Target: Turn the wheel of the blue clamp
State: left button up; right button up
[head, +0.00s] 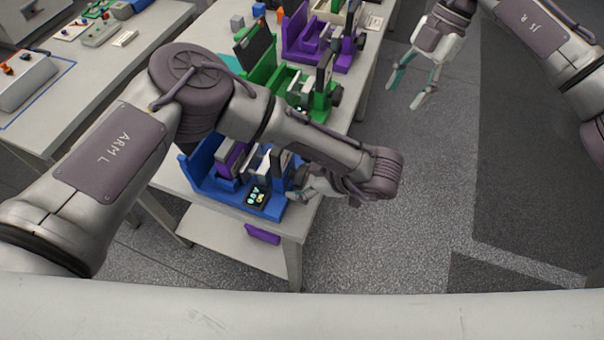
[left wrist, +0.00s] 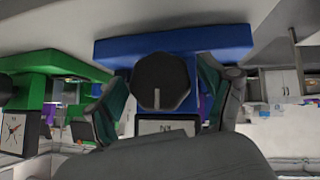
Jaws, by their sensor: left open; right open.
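The blue clamp (head: 208,185) stands at the near end of the table in the head view, with a small lit display (head: 257,196) on its front. My left arm passes over it, and my left gripper (head: 296,192) is at its right end, partly hidden by my own wrist. In the left wrist view the blue clamp (left wrist: 215,42) appears upside down, with its dark many-sided wheel (left wrist: 160,78) facing the camera. My left gripper (left wrist: 160,112) is open, its fingers on either side of the wheel; contact cannot be told. My right gripper (head: 412,88) is open and empty, over the floor.
A green clamp (head: 262,78) and a purple clamp (head: 299,45) stand farther back on the same table (head: 230,217). A purple block (head: 262,234) lies on the lower shelf. Another table (head: 95,90) stands at the left. The floor at the right is clear.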

pick_arm(q)
jog(key=c, duration=1.2)
jog(key=m+g+y, duration=0.1)
jog(key=g, duration=0.1)
jog(key=shift+w+g, duration=0.1)
jog(key=shift+g, duration=0.2)
jog(key=shift+m+g+y, duration=0.5)
jog(key=shift+m+g, duration=0.4)
jog(key=shift+g, duration=0.3)
jog(key=o, duration=1.2)
